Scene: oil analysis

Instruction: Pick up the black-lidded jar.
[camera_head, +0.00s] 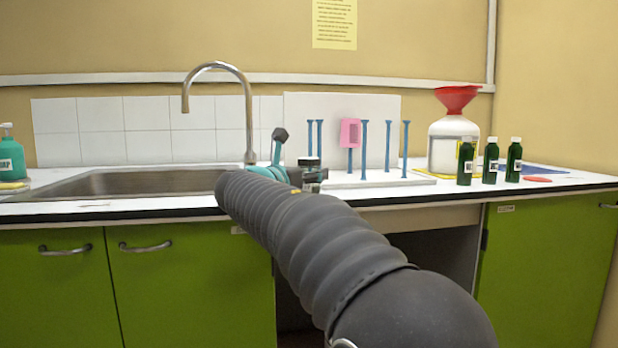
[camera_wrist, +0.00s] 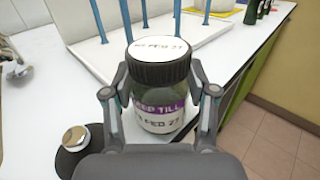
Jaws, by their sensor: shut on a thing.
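The black-lidded jar (camera_wrist: 160,72) stands upright between the fingers of my gripper (camera_wrist: 160,97) in the wrist view. It is a clear jar with a ribbed black lid, a white label on top and a purple and white label on its side. My gripper is shut on the jar's body below the lid, one finger on each side. In the head view the jar (camera_head: 310,172) shows small, just beyond the end of my arm, and my arm hides part of the gripper. I cannot tell whether the jar touches the counter.
A white rack with blue pegs (camera_head: 364,150) and a pink item (camera_head: 349,133) stands close behind the jar. The sink (camera_head: 130,184) and tap (camera_head: 249,120) are at left. Several dark green bottles (camera_head: 490,160) and a white container with a red funnel (camera_head: 450,140) stand at right.

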